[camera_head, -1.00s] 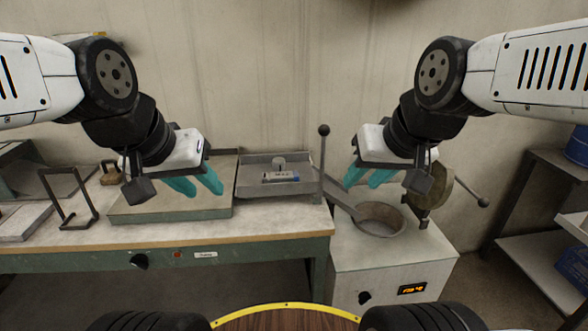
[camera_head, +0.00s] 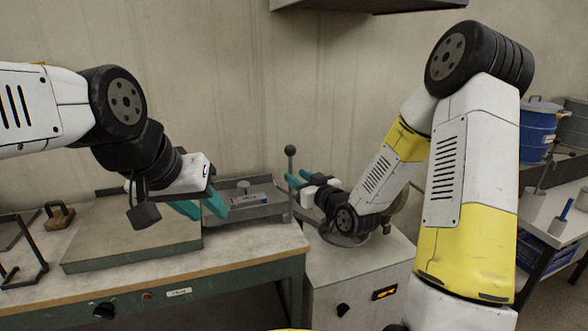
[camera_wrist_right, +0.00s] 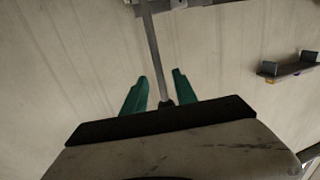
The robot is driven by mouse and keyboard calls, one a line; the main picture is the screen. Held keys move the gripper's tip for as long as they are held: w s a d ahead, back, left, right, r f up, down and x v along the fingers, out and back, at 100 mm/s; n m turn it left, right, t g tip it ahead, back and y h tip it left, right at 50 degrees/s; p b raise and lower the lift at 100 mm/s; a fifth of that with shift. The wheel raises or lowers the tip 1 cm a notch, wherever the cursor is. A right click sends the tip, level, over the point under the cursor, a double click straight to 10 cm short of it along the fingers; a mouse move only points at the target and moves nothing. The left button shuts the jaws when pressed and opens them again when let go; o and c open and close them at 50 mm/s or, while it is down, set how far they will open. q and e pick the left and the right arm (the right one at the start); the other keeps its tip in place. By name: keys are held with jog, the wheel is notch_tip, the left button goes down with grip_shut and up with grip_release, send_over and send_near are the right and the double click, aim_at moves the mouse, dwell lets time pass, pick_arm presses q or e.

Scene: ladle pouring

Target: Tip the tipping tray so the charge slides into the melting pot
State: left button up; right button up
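The grey tipping tray (camera_head: 272,209) lies level at the back right of the bench, with the charge (camera_head: 247,197) in it as a small grey and bluish lump. Its upright lever (camera_head: 290,168) with a dark ball knob stands at its right end. My right gripper (camera_head: 291,180) is open beside the lever, below the knob. In the right wrist view a rod shows between its spread teal fingers (camera_wrist_right: 158,88), with clear gaps on both sides. The melting pot (camera_head: 338,238) is mostly hidden under my right arm. My left gripper (camera_head: 203,207) is open and empty left of the tray.
A flat grey plate (camera_head: 130,232) covers much of the bench (camera_head: 225,255). A wooden-handled block (camera_head: 58,214) and a dark frame stand at the left. A furnace cabinet (camera_head: 335,285) adjoins the bench. Blue drums (camera_head: 535,130) stand on a side table.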

jog(key=shift+w+f+t, duration=0.1)
jog(key=shift+t, duration=0.2)
jog(key=x, duration=0.7)
jog(key=shift+w+a, duration=0.2)
grip_shut()
dwell(1.1)
